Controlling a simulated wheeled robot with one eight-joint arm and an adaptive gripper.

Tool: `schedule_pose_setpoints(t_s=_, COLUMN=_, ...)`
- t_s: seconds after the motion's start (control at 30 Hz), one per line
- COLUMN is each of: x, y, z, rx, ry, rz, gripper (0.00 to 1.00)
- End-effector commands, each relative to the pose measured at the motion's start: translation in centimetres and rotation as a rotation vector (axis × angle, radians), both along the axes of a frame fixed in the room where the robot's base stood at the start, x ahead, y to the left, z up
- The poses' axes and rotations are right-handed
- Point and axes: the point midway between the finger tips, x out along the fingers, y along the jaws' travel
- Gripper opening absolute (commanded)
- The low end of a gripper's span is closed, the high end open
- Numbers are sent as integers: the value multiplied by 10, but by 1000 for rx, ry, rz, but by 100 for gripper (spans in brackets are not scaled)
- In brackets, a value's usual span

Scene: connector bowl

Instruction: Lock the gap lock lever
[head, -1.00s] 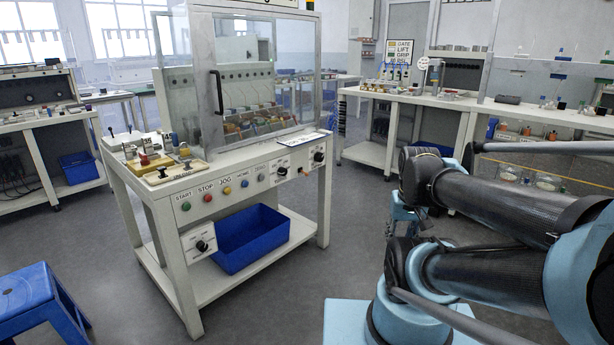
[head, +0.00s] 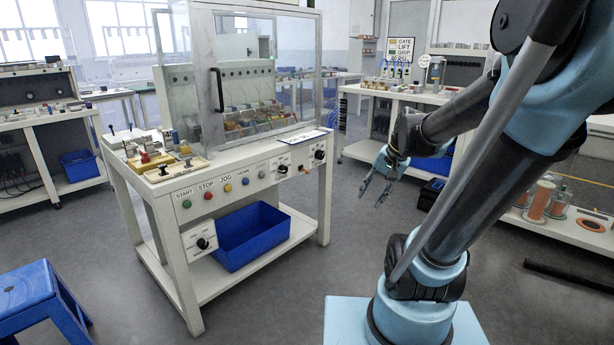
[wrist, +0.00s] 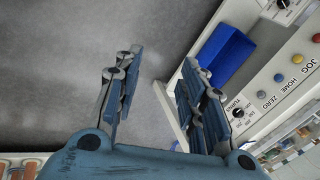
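The white machine bench (head: 181,218) stands left of centre in the head view. No lever there can be surely told as the gap lock lever. A small orange-brown piece (head: 307,169) sits on its front panel between two black knobs. Small levers (head: 112,131) stand on the left of its top, too small to identify. My gripper (head: 371,199) hangs in free air to the right of the bench, fingers pointing down and left. In the wrist view my gripper (wrist: 162,60) is open, with nothing between its fingers.
A clear guarded cabinet with a black handle (head: 219,91) stands on the bench. A blue bin (head: 245,237) sits on its lower shelf, also visible in the wrist view (wrist: 226,57). A blue stool (head: 30,300) is at front left. Floor between bench and my base is clear.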

Motion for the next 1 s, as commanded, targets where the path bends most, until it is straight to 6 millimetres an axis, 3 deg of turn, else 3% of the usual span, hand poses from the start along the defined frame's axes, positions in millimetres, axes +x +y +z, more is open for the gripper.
schedule_pose_setpoints(t_s=0.53, x=150, y=53, z=22, rx=385, ry=114, rz=-322, gripper=38)
schedule_pose_setpoints(t_s=1.0, x=276, y=83, z=5, rx=714, ry=285, rz=-569, gripper=38)
